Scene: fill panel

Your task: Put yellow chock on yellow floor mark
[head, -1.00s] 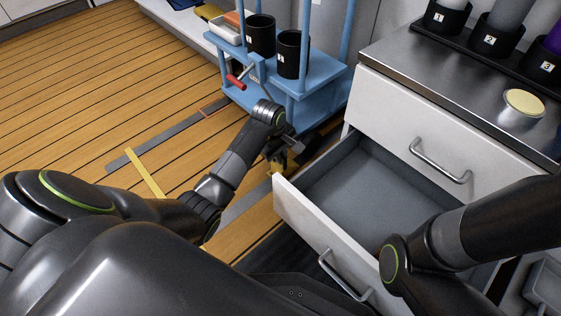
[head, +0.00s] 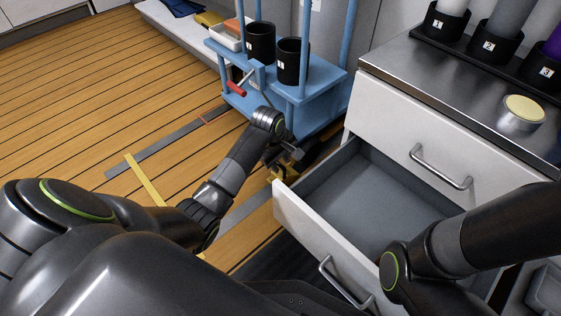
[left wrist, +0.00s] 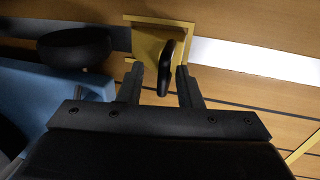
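The yellow chock (left wrist: 150,38) lies on the grey floor strip beside a black wheel of the blue cart, with its black handle (left wrist: 167,68) facing my left gripper. In the head view the chock (head: 284,173) is partly hidden by my gripper and the drawer front. My left gripper (left wrist: 162,80) is open, one finger on each side of the handle, with gaps showing. In the head view my left gripper (head: 288,154) is low beside the cart. The yellow floor mark (head: 144,180) is a strip crossing the grey strip, left of the gripper. My right gripper is out of view.
The blue cart (head: 322,86) stands just beyond the gripper; its black wheel (left wrist: 75,48) is left of the chock. An open, apparently empty drawer (head: 358,205) is close on the right, under a steel counter (head: 430,75). Open wooden floor (head: 70,100) lies left.

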